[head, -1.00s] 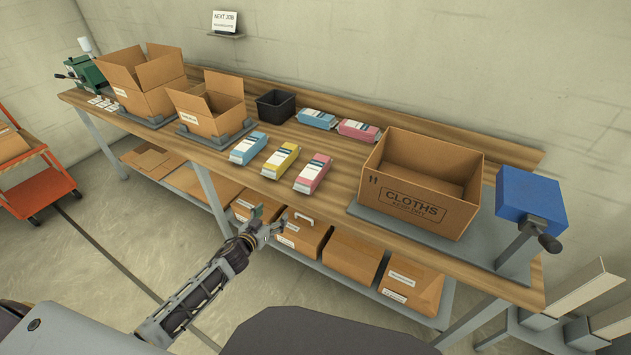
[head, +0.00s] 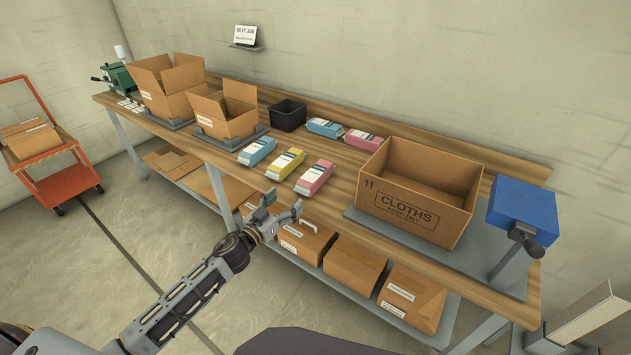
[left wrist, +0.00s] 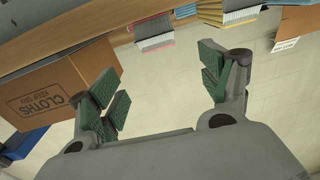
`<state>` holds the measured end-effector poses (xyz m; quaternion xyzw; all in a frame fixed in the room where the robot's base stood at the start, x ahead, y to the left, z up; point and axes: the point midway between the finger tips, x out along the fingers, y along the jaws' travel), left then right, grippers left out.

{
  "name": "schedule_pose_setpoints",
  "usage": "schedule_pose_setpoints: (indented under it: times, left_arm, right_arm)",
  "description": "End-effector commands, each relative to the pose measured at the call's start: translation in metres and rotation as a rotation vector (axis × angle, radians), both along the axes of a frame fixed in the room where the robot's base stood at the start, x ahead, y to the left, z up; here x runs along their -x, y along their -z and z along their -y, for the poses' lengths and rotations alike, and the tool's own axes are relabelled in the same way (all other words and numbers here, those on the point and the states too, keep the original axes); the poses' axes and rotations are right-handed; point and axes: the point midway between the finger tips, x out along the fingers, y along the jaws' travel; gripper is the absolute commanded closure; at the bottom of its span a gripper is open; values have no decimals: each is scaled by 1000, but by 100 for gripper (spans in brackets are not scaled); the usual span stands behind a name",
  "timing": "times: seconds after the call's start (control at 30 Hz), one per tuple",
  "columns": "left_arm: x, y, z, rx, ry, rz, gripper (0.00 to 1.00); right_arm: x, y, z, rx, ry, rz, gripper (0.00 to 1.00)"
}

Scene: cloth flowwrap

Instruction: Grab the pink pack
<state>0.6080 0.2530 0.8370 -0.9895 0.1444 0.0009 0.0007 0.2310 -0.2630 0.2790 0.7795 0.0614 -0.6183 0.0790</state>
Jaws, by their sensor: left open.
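A pink pack (head: 315,177) with a white and dark label lies near the front edge of the workbench, right of a yellow pack (head: 286,163). A second pink pack (head: 364,140) lies farther back, beside the large cloths box. My left gripper (head: 284,207) is open and empty, in front of the bench edge, nearer the camera than the front pink pack and not touching it. In the left wrist view its spread green-padded fingers (left wrist: 162,85) have nothing between them; a pack with pinkish edges (left wrist: 153,30) shows beyond them. My right gripper is not visible.
The cloths box (head: 415,205) stands right of the packs. Blue packs (head: 257,152) lie left and behind, near a black bin (head: 287,115). Open cartons (head: 225,112) stand at left. A lower shelf holds closed boxes (head: 354,265). Bare bench top surrounds the front packs.

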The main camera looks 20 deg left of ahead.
Motion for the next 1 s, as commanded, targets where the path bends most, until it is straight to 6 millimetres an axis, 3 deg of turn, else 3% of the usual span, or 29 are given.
schedule_pose_setpoints:
  times: [0.47,1.0]
  left_arm:
    - [-2,-2,1,1,2,3,21]
    - [-31,-2,10,1,2,4,21]
  right_arm:
    - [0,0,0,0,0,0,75]
    - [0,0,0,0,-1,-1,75]
